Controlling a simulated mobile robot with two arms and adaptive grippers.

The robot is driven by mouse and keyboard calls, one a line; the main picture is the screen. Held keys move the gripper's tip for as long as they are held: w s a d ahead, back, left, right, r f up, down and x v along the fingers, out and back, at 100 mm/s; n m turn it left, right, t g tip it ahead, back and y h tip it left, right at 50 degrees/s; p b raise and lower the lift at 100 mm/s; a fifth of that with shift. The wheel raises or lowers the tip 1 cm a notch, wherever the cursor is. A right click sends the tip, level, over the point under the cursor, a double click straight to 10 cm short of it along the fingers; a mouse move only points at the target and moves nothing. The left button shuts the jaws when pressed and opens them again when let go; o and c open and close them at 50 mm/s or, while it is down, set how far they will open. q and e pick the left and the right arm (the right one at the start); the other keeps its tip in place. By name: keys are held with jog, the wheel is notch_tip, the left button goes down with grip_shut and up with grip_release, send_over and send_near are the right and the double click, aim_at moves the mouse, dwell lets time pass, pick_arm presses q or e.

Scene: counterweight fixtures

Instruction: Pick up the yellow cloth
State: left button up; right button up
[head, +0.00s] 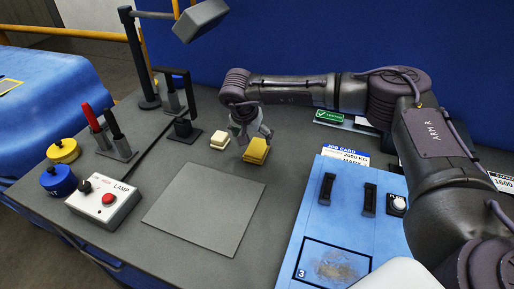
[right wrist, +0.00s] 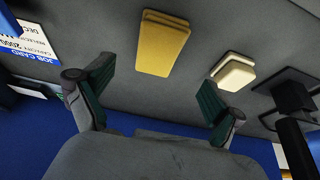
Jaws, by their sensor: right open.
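The yellow cloth (head: 257,150) is a small folded pad lying on the grey bench, right of a similar cream folded cloth (head: 220,139). My right gripper (head: 251,139) is just behind and above the yellow cloth in the head view. In the right wrist view, its two fingers (right wrist: 152,100) are spread wide and empty. The yellow cloth (right wrist: 163,43) lies ahead of the fingertips, between their lines, with a visible gap. The cream cloth (right wrist: 233,72) lies beyond the finger on the right side. My left gripper is not in view.
A blue panel (head: 300,225) with black handles stands at right. A bare grey mat (head: 196,210) lies in front.

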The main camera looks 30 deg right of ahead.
aim_at(257, 147)
jog(key=shift+w+d+f, duration=0.15)
jog(key=shift+w+f, duration=0.05)
jog(key=shift+f, duration=0.25)
jog(key=shift+w+d+f+p, duration=0.1)
jog(key=shift+d+f+p, duration=0.2)
jog(key=shift+f, duration=0.25)
jog(key=p+x, duration=0.1)
jog(key=x, duration=0.2)
jog(key=shift+d+f, duration=0.1)
jog(key=shift+f, duration=0.45)
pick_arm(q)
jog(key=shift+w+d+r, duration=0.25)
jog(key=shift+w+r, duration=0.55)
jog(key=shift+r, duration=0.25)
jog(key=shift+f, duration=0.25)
pick_arm(e)
jog(key=shift+f, duration=0.3)
jog(key=c, duration=1.2)
